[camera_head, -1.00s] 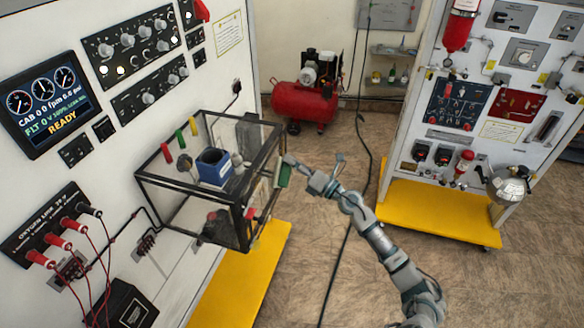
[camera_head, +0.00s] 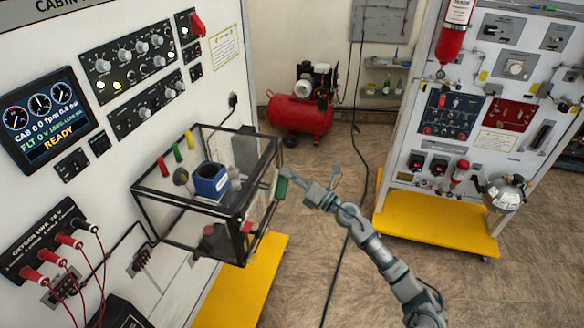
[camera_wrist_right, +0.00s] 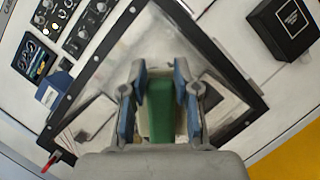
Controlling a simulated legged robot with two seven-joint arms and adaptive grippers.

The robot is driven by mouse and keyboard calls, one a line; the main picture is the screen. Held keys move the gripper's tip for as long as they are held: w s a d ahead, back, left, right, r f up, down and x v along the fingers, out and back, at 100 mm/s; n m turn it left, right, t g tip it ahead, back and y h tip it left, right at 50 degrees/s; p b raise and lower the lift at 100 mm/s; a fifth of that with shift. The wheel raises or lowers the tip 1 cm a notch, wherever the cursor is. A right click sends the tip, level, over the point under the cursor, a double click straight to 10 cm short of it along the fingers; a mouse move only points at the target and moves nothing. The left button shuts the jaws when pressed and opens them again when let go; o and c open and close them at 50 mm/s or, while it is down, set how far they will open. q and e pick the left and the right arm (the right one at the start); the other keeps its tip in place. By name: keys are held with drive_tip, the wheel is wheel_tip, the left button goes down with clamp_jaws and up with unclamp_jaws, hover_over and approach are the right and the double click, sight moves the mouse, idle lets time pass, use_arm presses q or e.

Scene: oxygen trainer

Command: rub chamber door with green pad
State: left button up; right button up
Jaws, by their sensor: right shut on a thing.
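The chamber is a black-framed clear box (camera_head: 189,245) on the left panel, and its door faces my right arm. In the wrist view the door's dark frame (camera_wrist_right: 233,75) surrounds a clear pane and fills much of the picture. My right gripper (camera_head: 285,185) is shut on the green pad (camera_head: 281,188) at the door side of the chamber. The wrist view shows the green pad (camera_wrist_right: 162,108) between the two fingers (camera_wrist_right: 163,100), in front of the pane. I cannot tell whether the pad touches it. My left gripper is not in view.
A blue box (camera_head: 211,181) sits inside the chamber. A yellow base (camera_head: 246,290) lies below it. Red plugs with cables (camera_head: 68,240) are at the lower left. A red compressor (camera_head: 300,113) stands behind, and another panel (camera_head: 470,130) stands at right. Floor between is open, crossed by a cable.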

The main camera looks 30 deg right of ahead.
drive_tip(key=shift+s+a+r+p, duration=0.1)
drive_tip(key=shift+s+a+p, duration=0.9)
drive_tip(key=shift+a, duration=0.2)
drive_tip(key=shift+s+a, duration=0.35)
drive_tip(key=shift+a, duration=0.1)
drive_tip(key=shift+s+a+p, duration=0.9)
drive_tip(key=shift+a+p, duration=0.15)
drive_tip(key=shift+p, duration=0.05)
drive_tip(key=shift+s+a, duration=0.25)
drive_tip(key=b, duration=0.2)
approach(276, 178)
drive_tip(key=a+r, duration=0.1)
drive_tip(key=shift+s+r, duration=0.25)
drive_tip(key=shift+r, duration=0.1)
